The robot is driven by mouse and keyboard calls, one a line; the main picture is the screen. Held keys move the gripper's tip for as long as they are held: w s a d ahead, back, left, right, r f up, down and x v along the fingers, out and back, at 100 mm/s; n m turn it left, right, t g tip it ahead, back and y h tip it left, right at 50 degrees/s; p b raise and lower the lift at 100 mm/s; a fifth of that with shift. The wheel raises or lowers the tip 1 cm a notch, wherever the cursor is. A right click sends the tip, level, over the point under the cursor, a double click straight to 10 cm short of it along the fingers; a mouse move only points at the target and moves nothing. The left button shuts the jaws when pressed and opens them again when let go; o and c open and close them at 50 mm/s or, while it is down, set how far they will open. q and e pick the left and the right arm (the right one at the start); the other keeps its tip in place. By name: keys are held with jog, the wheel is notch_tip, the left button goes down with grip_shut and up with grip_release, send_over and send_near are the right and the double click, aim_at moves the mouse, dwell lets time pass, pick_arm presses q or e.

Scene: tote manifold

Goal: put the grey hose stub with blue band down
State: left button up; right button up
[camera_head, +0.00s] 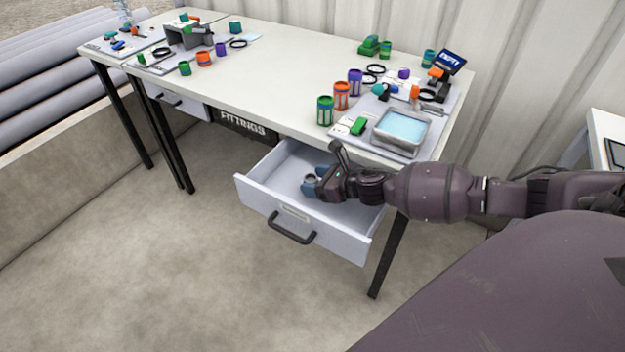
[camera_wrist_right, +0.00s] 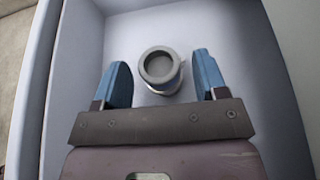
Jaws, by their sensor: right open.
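The grey hose stub (camera_wrist_right: 160,68) stands on end inside the open drawer, its round open top facing up. In the right wrist view it sits between the two blue fingertips of my right gripper (camera_wrist_right: 163,80), with a gap on each side. The gripper is open. Its band is mostly hidden below the rim, and I cannot tell its colour. In the head view my right gripper (camera_head: 311,185) reaches down into the drawer (camera_head: 338,240), with the stub (camera_head: 310,179) small beside the fingers. My left gripper is not in view.
Drawer walls surround the gripper closely. The table (camera_head: 270,62) above holds a metal tray of liquid (camera_head: 400,131), a green fitting (camera_head: 325,110), an orange one (camera_head: 341,95) and a purple one (camera_head: 355,81) near its front edge. The drawer floor around the stub is clear.

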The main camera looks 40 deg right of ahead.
jog(key=p+v, duration=0.1)
jog(key=v, duration=0.8)
jog(key=shift+r+p, duration=0.1)
jog(key=shift+p, duration=0.3)
jog(key=shift+s+d+r, duration=0.2)
jog(key=shift+s+d, duration=0.1)
jog(key=shift+s, duration=0.35)
